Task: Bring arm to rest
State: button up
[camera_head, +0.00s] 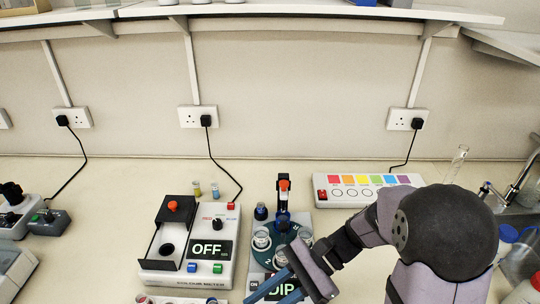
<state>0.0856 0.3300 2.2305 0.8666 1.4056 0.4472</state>
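My arm reaches in from the lower right. My gripper (270,296) is at the bottom centre, pointing down and left, in front of the dipping station. Its two blue fingers show as bars with a gap between them, and I see nothing held there. The lower finger ends run close to the bottom edge of the picture. My gripper and wrist hide part of the station (262,276), including part of its "DIP" label.
A colour meter (186,243) reading "OFF" stands left of my gripper, with two small vials (214,190) behind it. A panel with coloured squares (364,187) lies behind my arm. Glassware and a tap (510,194) are at the right. The bench back (130,175) is mostly clear.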

jog(key=d+r+n+t+h+p, duration=0.2)
jog(key=d+r+n+h+p, duration=0.2)
jog(key=d+n+h+p, duration=0.1)
jog(key=s+d+r+n+t+h+p, duration=0.1)
jog(key=d+r+n+t+h+p, duration=0.2)
jog(key=d+p, duration=0.6)
jog(key=d+r+n+h, duration=0.2)
jog(key=d+n+h, duration=0.1)
jog(key=n, duration=0.1)
